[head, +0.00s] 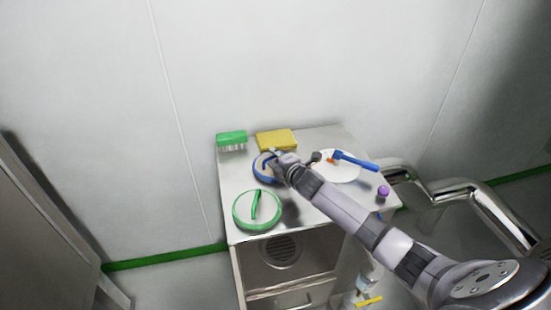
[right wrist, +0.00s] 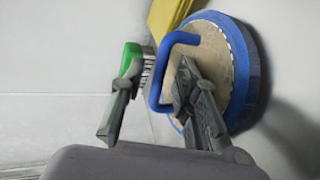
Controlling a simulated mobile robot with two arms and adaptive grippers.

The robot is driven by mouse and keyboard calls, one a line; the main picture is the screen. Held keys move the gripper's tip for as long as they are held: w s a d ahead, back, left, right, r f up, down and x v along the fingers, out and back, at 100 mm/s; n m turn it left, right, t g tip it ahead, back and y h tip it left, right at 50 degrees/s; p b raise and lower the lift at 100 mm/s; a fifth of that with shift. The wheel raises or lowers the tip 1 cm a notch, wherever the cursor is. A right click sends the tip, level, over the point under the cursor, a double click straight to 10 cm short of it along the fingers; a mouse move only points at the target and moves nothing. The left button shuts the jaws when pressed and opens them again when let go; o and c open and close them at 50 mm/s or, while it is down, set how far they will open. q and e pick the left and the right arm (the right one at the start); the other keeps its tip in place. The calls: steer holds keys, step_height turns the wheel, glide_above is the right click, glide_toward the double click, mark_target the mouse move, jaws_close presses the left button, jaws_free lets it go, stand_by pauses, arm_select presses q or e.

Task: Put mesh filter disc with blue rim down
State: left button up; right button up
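The mesh filter disc with blue rim (head: 258,174) is on the steel tabletop, near the yellow block, and is partly hidden by my right gripper (head: 277,155). In the right wrist view the disc (right wrist: 247,75) shows its tan mesh face and a blue loop handle (right wrist: 155,85). My right gripper (right wrist: 155,102) has its fingers spread apart. One finger is on the inner side of the handle bar and the other is outside it, with a clear gap to the bar. My left gripper is not in view.
A green-rimmed disc (head: 240,218) lies at the table's front left. A green brush (head: 231,139) and yellow block (head: 277,140) are at the back. A white round plate (head: 345,174) with a blue-handled tool (head: 355,160) and a purple knob (head: 382,191) are on the right.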

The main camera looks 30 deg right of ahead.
steer(key=shift+s+r, duration=0.1)
steer(key=shift+r, duration=0.05)
steer(key=v, duration=1.1)
steer(key=shift+s+r, duration=0.2)
steer(key=shift+s, duration=0.2)
steer(key=shift+f, duration=0.1)
